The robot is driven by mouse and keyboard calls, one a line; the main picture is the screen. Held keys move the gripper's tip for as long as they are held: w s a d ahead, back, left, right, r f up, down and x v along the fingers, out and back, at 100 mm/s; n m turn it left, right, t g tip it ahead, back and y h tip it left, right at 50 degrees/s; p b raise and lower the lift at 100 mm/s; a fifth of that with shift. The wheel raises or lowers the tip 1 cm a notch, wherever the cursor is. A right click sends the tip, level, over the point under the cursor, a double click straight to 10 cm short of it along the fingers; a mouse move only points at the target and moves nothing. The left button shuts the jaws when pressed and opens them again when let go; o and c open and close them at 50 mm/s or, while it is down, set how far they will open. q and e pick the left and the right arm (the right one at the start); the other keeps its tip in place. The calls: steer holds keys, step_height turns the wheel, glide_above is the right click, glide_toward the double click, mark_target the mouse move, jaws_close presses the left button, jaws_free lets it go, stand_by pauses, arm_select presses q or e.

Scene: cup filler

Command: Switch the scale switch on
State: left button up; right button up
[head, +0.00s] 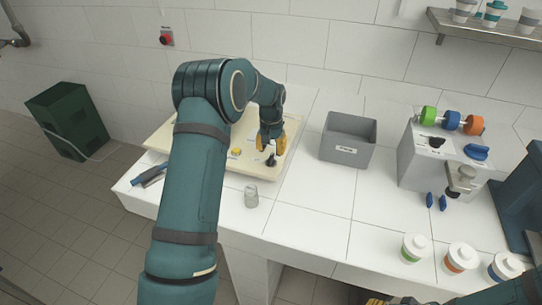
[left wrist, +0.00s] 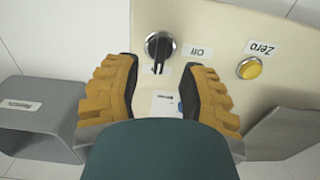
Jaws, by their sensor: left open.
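The scale switch is a black rotary knob (left wrist: 159,46) with a silver rim on a cream panel (left wrist: 120,140), beside an "Off" label (left wrist: 201,52). Its handle points down in the left wrist view. In the head view the dark knob (head: 271,160) sits at the right part of the cream scale (head: 160,140). My left gripper (left wrist: 158,68) is open, with its yellow fingers on either side of the knob's handle end, apart from it. In the head view this gripper (head: 272,146) is just above the knob. Yellow fingers of my right gripper (head: 376,301) barely show at the bottom edge.
A yellow "Zero" button (left wrist: 250,68) is near the switch. A grey bin (head: 348,142) stands right of the scale. A small glass jar (head: 251,196) stands in front. A grey machine (head: 430,165) and lidded cups (head: 413,248) are to the right. The table middle is clear.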

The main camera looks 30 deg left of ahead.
mark_target(271, 157)
arm_select(q)
step_height(271, 157, up, 8)
steer(key=shift+f, duration=0.15)
steer(key=shift+s+f, duration=0.1)
stand_by(0.5)
